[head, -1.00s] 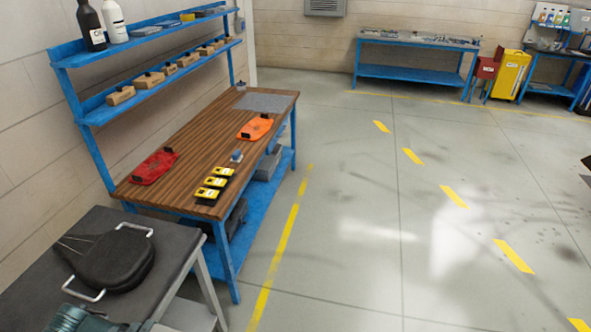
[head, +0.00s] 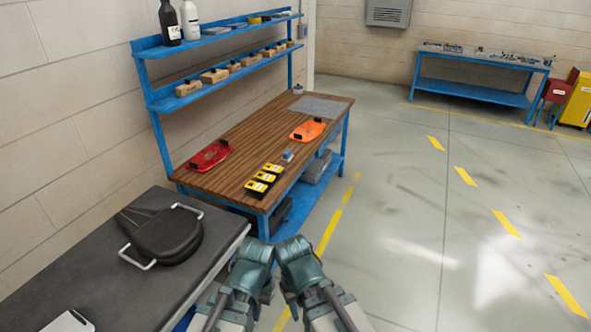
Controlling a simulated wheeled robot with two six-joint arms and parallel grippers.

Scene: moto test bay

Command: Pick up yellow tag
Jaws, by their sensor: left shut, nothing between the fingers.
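Three yellow tags lie in a row near the front right edge of the wooden bench top: a far tag (head: 273,168), a middle tag (head: 264,177) and a near tag (head: 257,187). Each has a yellow face and black parts. My left gripper (head: 257,247) is at the bottom middle, shut and empty. It is nearer to me than the tags and apart from them. My right arm's teal end (head: 296,252) is close beside it on the right. Its fingers cannot be made out.
The wooden bench (head: 225,160) also bears a red holder (head: 209,156), an orange holder (head: 308,131) and a small blue-grey item (head: 287,155). A dark table (head: 110,255) with a black case (head: 166,234) stands at the near left. Floor to the right is open.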

